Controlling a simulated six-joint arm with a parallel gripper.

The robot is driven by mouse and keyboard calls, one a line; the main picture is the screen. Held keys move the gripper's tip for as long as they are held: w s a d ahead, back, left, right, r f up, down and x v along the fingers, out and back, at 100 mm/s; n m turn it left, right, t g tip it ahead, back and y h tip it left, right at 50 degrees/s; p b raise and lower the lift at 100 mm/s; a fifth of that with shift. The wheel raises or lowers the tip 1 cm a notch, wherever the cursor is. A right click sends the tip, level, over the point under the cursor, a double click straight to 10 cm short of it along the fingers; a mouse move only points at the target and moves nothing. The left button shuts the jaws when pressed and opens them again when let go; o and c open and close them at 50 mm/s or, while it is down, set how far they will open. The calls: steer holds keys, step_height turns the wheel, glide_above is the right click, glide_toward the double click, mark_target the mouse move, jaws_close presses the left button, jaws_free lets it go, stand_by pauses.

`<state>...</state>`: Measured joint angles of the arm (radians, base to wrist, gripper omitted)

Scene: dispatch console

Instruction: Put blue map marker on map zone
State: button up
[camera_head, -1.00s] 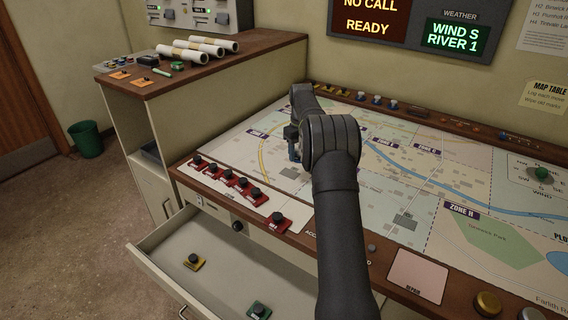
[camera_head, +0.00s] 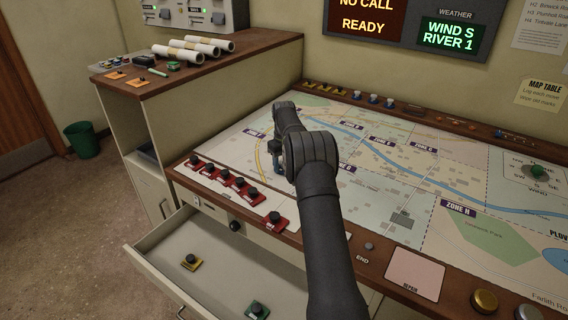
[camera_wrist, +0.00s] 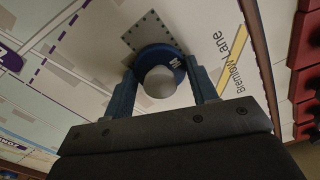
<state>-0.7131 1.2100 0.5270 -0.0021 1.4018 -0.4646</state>
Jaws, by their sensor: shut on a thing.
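The blue map marker (camera_wrist: 174,56), a round blue base with a pale grey knob, shows in the wrist view between the two fingers of my gripper (camera_wrist: 163,85). The fingers are shut on it. The map (camera_wrist: 90,90) lies right behind the marker; whether the marker touches it I cannot tell. In the head view my gripper (camera_head: 278,165) is low over the left part of the map table (camera_head: 240,160), by the yellow ring line near Zone I. My arm hides part of the map there, and the marker is hardly visible in that view.
Red markers (camera_head: 240,190) stand in a row along the front left edge. Other blue markers (camera_head: 373,99) and yellow ones stand on the back ledge. An open drawer (camera_head: 215,265) below holds a yellow and a green marker. The map's right side is mostly clear.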

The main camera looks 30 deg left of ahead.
steer(key=shift+f, duration=0.2)
steer(key=o, duration=1)
steer(key=shift+r, duration=0.1)
step_height(320, 180, up, 12)
steer(key=shift+r, duration=0.1)
